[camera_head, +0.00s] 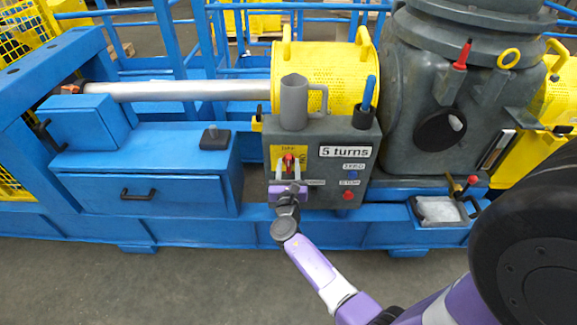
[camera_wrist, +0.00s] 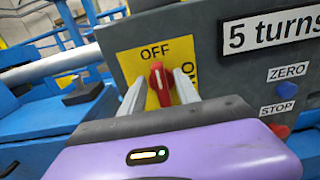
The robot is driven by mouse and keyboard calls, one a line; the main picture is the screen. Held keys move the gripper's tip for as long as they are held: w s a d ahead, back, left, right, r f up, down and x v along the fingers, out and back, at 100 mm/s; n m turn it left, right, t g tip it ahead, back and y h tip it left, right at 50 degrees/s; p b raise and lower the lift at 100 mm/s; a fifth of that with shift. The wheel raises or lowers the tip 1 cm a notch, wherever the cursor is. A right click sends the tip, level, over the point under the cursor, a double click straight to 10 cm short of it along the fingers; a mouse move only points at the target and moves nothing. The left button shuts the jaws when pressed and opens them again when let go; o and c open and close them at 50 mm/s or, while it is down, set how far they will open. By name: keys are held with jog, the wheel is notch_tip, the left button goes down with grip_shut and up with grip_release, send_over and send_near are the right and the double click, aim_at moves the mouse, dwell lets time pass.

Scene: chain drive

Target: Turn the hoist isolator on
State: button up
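The hoist isolator is a red knob (camera_head: 288,161) on a yellow plate (camera_head: 273,153) on the front of the grey control box (camera_head: 330,150). In the wrist view the red knob (camera_wrist: 160,84) stands upright, pointing to the OFF word at the top of the plate (camera_wrist: 180,47). The word ON is at the plate's right side, partly hidden by a finger. My gripper (camera_head: 288,172) is in front of the plate. In the wrist view its fingers (camera_wrist: 160,86) are open, one on each side of the knob, with small gaps showing. Whether they touch it cannot be told.
The box carries a "5 turns" sign (camera_head: 345,152), a blue button (camera_head: 352,174) and a red button (camera_head: 348,195) to the right. A grey mug (camera_head: 294,105) and a blue-handled tool (camera_head: 368,95) are on top. A blue drawer (camera_head: 150,192) is to the left.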

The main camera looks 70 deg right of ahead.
jog(key=shift+d, duration=0.15)
grip_shut()
jog(key=shift+f, duration=0.1)
jog(key=m+b, duration=0.3)
jog(key=shift+s+f+m+b, duration=0.1)
jog(key=shift+f+m+b, duration=0.1)
jog(key=shift+m+b, duration=0.2)
jog(key=shift+s+d+f+m+b, duration=0.1)
jog(key=shift+m+b, duration=1.9)
jog(key=shift+m, duration=0.35)
jog(key=shift+s+d+f+m+b, duration=0.1)
jog(key=shift+s+f+m+b, duration=0.05)
jog(key=shift+m+b, duration=2)
jog(key=shift+s+f+m+b, duration=0.1)
jog(key=shift+m+b, duration=1.75)
jog(key=shift+m, duration=0.65)
